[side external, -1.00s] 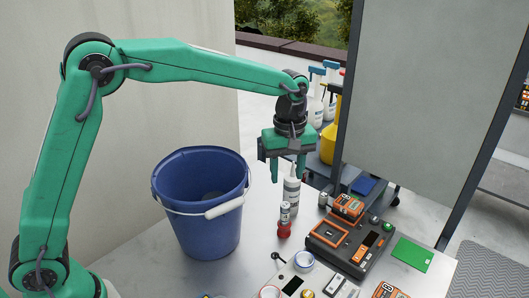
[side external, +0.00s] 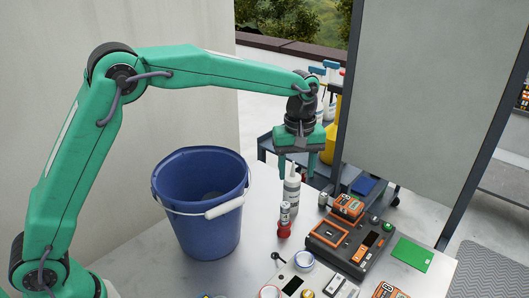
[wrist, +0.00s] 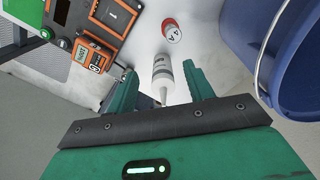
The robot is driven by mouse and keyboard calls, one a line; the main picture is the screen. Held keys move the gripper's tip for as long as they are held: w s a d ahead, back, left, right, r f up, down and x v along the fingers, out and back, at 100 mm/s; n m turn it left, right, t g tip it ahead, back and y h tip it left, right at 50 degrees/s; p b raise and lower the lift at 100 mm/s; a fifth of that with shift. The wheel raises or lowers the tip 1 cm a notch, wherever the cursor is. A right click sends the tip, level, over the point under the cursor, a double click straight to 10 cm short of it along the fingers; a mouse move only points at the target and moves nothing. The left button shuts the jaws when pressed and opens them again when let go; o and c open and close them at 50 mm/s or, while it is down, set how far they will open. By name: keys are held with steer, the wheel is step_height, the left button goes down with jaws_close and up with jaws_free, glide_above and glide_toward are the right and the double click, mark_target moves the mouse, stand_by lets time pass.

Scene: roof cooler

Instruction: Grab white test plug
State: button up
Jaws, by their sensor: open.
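I cannot tell for sure which thing is the white test plug. A white bottle (side external: 291,191) with a thin pointed nozzle stands upright on the metal table. In the wrist view the white bottle (wrist: 162,70) shows between my fingers, nozzle toward the camera. My gripper (side external: 296,178) points down over it, open and empty, with one finger on each side of the nozzle in the picture. The gripper also shows in the wrist view (wrist: 160,72). Contact with the bottle cannot be made out. A small white and red cylinder (side external: 284,221) stands just in front of the bottle.
A blue bucket (side external: 198,228) with a white handle grip stands to the left. An orange and dark device (side external: 348,245) lies to the right, beside a green card (side external: 411,254). Tape rolls and small items lie at the front. A tall grey panel (side external: 430,90) rises behind.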

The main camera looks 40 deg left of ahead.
mark_target(324, 194)
steer(key=w+f+m, duration=0.2)
steer(key=w, duration=0.2)
steer(key=w+d+f+m, duration=0.1)
steer(key=w+f+m, duration=0.2)
steer(key=w, duration=0.1)
steer(key=w+f+m, duration=0.2)
steer(key=w+f, duration=0.1)
steer(key=w, duration=0.1)
steer(key=shift+w+d+m, duration=0.15)
steer(key=shift+w+m, duration=0.1)
steer(key=shift+m, duration=0.15)
steer(key=shift+w+f+m, duration=0.35)
steer(key=shift+f+m, duration=0.05)
steer(key=shift+f, duration=0.1)
steer(key=shift+f, duration=1.2)
steer(key=shift+f, duration=0.1)
steer(key=shift+s+d+f, duration=0.1)
steer(key=shift+s+f, duration=0.05)
steer(key=shift+f, duration=2.4)
steer(key=shift+c, duration=0.2)
